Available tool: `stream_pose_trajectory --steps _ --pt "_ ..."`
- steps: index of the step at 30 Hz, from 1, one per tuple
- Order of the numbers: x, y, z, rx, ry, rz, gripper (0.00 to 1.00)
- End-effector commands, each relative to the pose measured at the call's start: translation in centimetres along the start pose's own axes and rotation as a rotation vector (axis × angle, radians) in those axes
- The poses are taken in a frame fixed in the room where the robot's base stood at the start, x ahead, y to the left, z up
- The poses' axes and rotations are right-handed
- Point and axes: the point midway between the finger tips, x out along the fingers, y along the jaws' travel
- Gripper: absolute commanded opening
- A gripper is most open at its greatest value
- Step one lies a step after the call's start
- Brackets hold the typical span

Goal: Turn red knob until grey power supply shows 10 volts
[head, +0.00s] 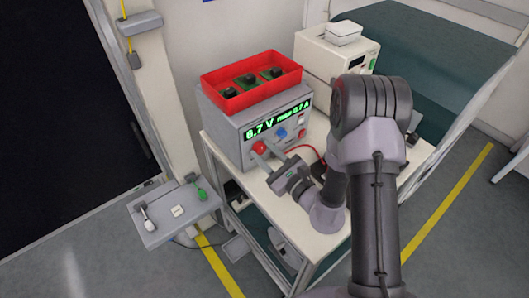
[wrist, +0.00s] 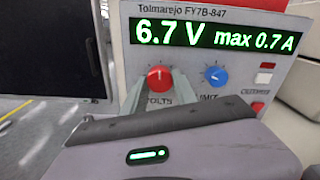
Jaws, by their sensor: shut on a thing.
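The grey power supply (head: 228,119) stands on the white trolley, its front turned toward me. Its green display (wrist: 217,33) reads 6.7 V, max 0.7 A. The red knob (wrist: 159,78), marked VOLTS, sits below the display at left; it also shows in the head view (head: 259,147). My gripper (wrist: 158,88) is at the front panel with its fingers on either side of the red knob, shut on it.
A red tray (head: 240,101) with dark parts lies on top of the supply. A cream device (head: 313,56) stands behind.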

Motion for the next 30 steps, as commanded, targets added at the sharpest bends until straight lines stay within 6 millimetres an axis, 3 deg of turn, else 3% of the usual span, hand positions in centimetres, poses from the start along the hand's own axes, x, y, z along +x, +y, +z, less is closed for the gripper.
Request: stream_pose_trajectory --steps 11,30 --pt "-0.01 -0.02 0.10 0.104 0.000 0.000 0.00" --pt "-0.05 0.03 0.19 0.677 0.002 0.000 0.00"
